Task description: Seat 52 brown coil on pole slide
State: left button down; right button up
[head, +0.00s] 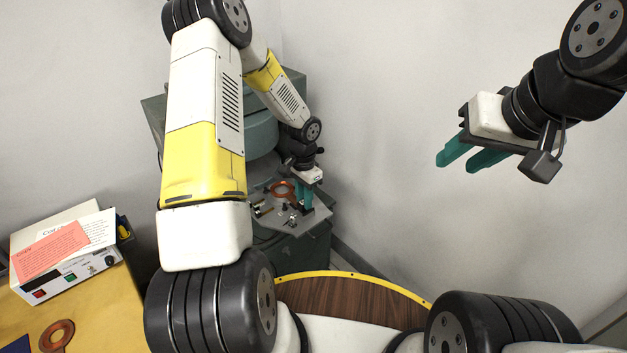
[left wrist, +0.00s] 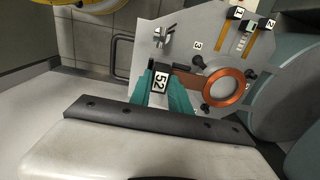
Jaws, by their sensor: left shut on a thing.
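My left gripper (head: 305,196) is shut on the dark handle end of the 52 brown coil (head: 283,183), over the grey plate of the magnet. In the left wrist view the coil is a copper-brown ring (left wrist: 240,97), with a white "52" label (left wrist: 159,82) between the teal fingers (left wrist: 168,90). The ring lies over the plate (left wrist: 180,45); I cannot tell whether it touches it. A slide with yellow strips (left wrist: 238,38) and labels 1 and 2 is above the ring in that view. My right gripper (head: 472,156) is open and empty, in the air at the right.
Dark knobs (left wrist: 198,61) and a silver wing-shaped clamp (left wrist: 163,39) stand on the plate near the ring. The large green-grey magnet body (head: 262,132) is behind. At left, a yellow bench (head: 105,310) holds a control box (head: 75,268) and another brown ring (head: 57,335).

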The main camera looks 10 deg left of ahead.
pick_arm(q)
jog(key=shift+f, duration=0.15)
dwell(0.4)
jog(key=c, duration=1.1)
grip_release()
jog(key=shift+c, duration=0.2)
jog(key=shift+r, duration=3.9)
jog(key=shift+r, duration=0.1)
